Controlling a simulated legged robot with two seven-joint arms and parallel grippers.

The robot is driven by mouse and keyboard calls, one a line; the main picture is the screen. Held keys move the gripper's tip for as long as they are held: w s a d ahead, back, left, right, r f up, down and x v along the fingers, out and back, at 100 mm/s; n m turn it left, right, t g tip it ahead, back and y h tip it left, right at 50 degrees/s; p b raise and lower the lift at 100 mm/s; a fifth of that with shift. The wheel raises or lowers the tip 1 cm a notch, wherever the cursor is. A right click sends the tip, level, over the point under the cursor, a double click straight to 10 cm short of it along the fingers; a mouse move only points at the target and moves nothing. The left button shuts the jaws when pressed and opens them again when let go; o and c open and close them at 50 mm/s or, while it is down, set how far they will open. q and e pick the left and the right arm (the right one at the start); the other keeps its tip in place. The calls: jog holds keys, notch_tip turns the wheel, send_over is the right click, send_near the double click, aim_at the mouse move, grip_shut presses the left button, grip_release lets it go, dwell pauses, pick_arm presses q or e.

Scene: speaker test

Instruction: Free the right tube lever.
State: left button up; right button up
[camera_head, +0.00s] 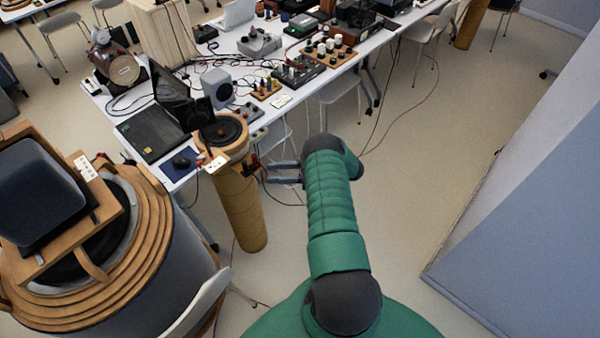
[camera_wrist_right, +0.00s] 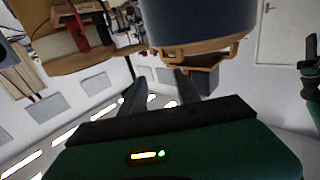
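A tall brown tube (camera_head: 240,210) stands upright at the table's near corner, with a round black speaker (camera_head: 222,130) in a wooden ring on top. A small dark and red part (camera_head: 252,164), possibly the lever, sits on its right side just below the ring. My right gripper (camera_head: 277,172) is just right of this part, its two fingers apart and pointing left at the tube. Contact cannot be made out. In the right wrist view the fingers (camera_wrist_right: 160,92) are also apart, with nothing held between them. My left gripper does not show in the head view.
A large drum with stepped wooden rings (camera_head: 150,250) stands at left, a pale chair (camera_head: 205,305) beside it. The white table (camera_head: 180,170) carries a laptop (camera_head: 150,135) and electronics. Thin cables hang near my gripper. The floor (camera_head: 430,150) at right is mostly clear, up to a grey panel (camera_head: 530,210).

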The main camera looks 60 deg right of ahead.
jog(key=b+v, duration=0.3)
jog(key=v, duration=0.8)
jog(key=shift+s, duration=0.2)
jog(key=shift+d+f, duration=0.1)
jog(key=shift+f, duration=0.05)
